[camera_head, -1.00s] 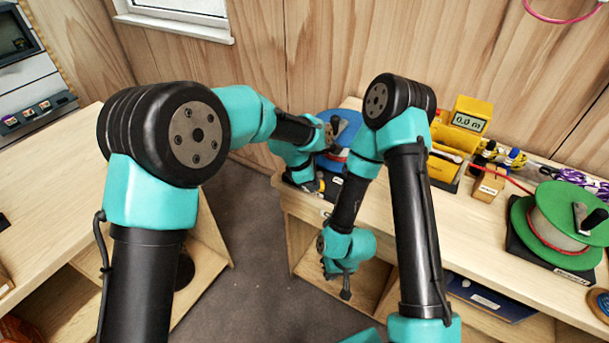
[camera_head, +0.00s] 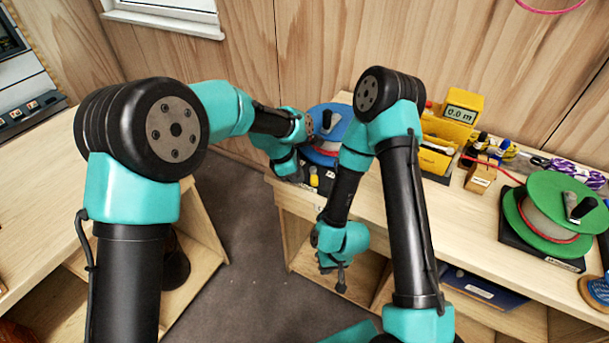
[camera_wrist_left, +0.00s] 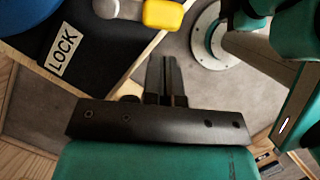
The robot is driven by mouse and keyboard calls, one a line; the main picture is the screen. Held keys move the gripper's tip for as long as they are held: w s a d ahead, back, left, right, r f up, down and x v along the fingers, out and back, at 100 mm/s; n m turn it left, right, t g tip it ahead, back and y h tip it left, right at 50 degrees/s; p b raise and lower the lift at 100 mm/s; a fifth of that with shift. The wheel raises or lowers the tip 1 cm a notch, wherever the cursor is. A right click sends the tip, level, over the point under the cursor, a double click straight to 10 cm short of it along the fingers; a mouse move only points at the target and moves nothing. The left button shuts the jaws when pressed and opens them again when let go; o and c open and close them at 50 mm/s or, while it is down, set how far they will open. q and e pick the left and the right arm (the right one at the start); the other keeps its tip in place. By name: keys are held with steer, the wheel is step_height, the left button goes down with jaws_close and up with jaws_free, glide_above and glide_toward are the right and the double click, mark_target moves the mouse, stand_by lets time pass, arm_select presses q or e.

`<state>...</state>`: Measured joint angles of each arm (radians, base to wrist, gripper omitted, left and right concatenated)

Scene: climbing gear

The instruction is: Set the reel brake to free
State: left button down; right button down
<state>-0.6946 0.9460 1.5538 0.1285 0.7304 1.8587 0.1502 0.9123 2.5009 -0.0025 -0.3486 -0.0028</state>
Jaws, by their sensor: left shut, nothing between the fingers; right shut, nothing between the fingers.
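The blue reel (camera_head: 325,118) stands on a dark base at the left end of the right-hand bench. A yellow-tipped brake lever (camera_head: 314,178) is at its front. In the left wrist view the yellow tip (camera_wrist_left: 163,14) sits on a grey arm, to the right of a white LOCK label (camera_wrist_left: 62,50); no other brake label is readable. My left gripper (camera_wrist_left: 167,72) is shut and empty, its fingers pointing toward the base's edge, apart from the yellow tip in the picture. In the head view its fingertips are hidden. My right gripper (camera_head: 341,284) is shut and empty, low before the bench.
A green reel (camera_head: 556,212) stands at the right of the bench (camera_head: 415,205). A yellow meter (camera_head: 463,106), a yellow bin and a wooden block (camera_head: 481,176) are between the reels. Open floor (camera_head: 245,240) separates this bench from the left one.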

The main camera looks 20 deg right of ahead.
arm_select(q)
steer(key=a+v, duration=0.1)
steer(key=v, duration=0.9)
steer(key=shift+w, duration=0.1)
steer(key=s+a+f+m+t, duration=0.15)
steer(key=a+f+m, duration=0.45)
steer(key=a+f, duration=1.65)
steer(key=s+a+f+m, duration=0.3)
steer(key=s+a+f, duration=0.2)
steer(key=s+a, duration=0.3)
steer(key=s+a+f+m, duration=0.3)
steer(key=s+a+f, duration=0.2)
steer(key=s+a, duration=0.3)
steer(key=s, duration=0.3)
steer(key=shift+f+t, duration=0.35)
steer(key=shift+f, duration=0.05)
